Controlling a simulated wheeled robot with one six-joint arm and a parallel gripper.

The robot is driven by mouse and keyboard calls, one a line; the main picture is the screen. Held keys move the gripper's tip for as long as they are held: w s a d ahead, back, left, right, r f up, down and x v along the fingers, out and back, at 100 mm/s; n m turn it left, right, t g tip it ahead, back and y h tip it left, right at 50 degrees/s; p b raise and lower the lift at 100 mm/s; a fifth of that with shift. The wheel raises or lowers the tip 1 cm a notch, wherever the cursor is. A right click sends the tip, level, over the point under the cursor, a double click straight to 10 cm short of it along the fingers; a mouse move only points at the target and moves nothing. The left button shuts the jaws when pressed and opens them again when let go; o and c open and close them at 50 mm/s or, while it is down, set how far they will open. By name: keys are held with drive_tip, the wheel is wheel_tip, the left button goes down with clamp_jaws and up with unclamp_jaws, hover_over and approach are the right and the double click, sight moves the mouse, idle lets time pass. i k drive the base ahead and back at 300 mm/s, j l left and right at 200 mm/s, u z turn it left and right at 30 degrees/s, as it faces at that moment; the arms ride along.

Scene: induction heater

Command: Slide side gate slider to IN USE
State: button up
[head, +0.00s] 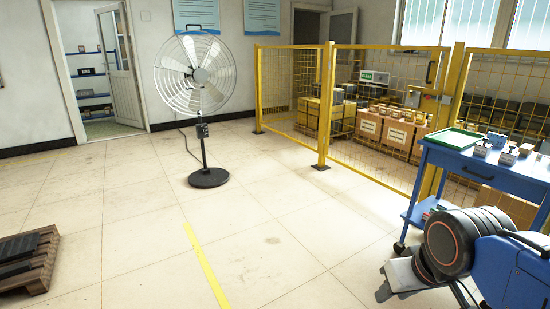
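The yellow mesh gate (378,110) stands upright in a yellow fence at the right of the head view and looks closed. A small dark latch or handle piece (432,72) is near the top of its right edge, close to the right post (453,90). A small pale plate (446,99) shows below it. I cannot tell which part is the side gate slider, nor read its position.
A blue table (475,168) with a green tray (455,138) and small parts stands in front of the fence at right. A wooden pallet (38,272) lies at lower left. The middle floor is clear.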

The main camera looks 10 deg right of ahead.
sight(379, 78)
drive_tip(key=i, duration=1.9)
